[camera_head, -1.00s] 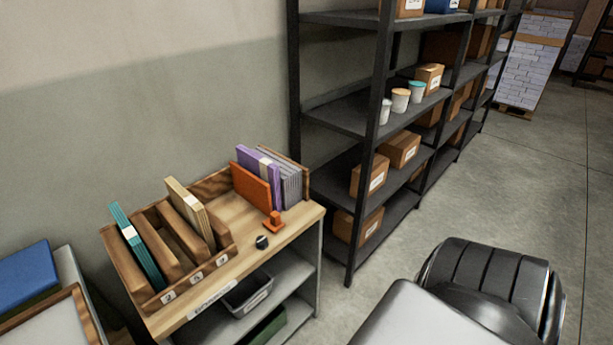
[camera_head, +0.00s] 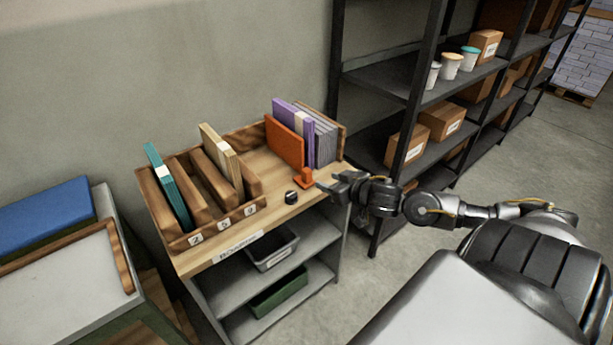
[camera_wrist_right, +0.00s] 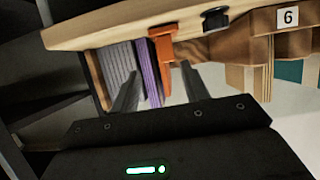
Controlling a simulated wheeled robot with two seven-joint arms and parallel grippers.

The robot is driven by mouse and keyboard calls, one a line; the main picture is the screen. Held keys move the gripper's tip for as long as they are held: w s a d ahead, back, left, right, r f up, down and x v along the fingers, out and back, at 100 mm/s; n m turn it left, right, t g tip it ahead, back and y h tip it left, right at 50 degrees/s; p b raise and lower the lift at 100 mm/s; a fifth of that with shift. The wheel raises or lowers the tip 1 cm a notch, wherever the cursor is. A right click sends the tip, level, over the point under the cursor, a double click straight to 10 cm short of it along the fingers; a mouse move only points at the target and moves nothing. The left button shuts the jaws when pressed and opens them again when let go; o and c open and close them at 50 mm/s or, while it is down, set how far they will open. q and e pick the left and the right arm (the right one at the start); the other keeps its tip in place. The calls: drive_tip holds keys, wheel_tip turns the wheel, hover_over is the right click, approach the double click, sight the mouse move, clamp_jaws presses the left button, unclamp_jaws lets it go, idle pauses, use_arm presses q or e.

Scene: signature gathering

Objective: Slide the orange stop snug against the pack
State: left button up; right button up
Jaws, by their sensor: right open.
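The orange stop (camera_head: 285,145) is an upright plate with a small foot and knob at its front, on the wooden bench top. It shows in the right wrist view too (camera_wrist_right: 163,48). The pack (camera_head: 325,138) of purple and grey folders stands just right of it, against a wooden end wall. I cannot tell whether stop and pack touch. My right gripper (camera_head: 332,183) is at the bench's front edge, right of the stop's knob. In the right wrist view its fingers (camera_wrist_right: 162,85) are open, apart and empty, with the stop's front beyond them. My left gripper is out of view.
A black knob (camera_head: 291,197) sits left of the stop's foot. A numbered wooden rack (camera_head: 185,240) with teal and cream folders stands at the bench's left. A dark metal shelf (camera_head: 413,90) rises behind and right. Lower bench shelves hold bins.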

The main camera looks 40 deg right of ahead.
sight(310, 173)
drive_tip(key=x, duration=0.6)
drive_tip(key=a+r+x, duration=0.1)
drive_tip(key=x, duration=0.2)
drive_tip(key=shift+w+d, duration=0.1)
drive_tip(key=shift+w, duration=0.45)
drive_tip(key=shift+w+f, duration=0.2)
drive_tip(key=shift+w, duration=0.1)
clamp_jaws()
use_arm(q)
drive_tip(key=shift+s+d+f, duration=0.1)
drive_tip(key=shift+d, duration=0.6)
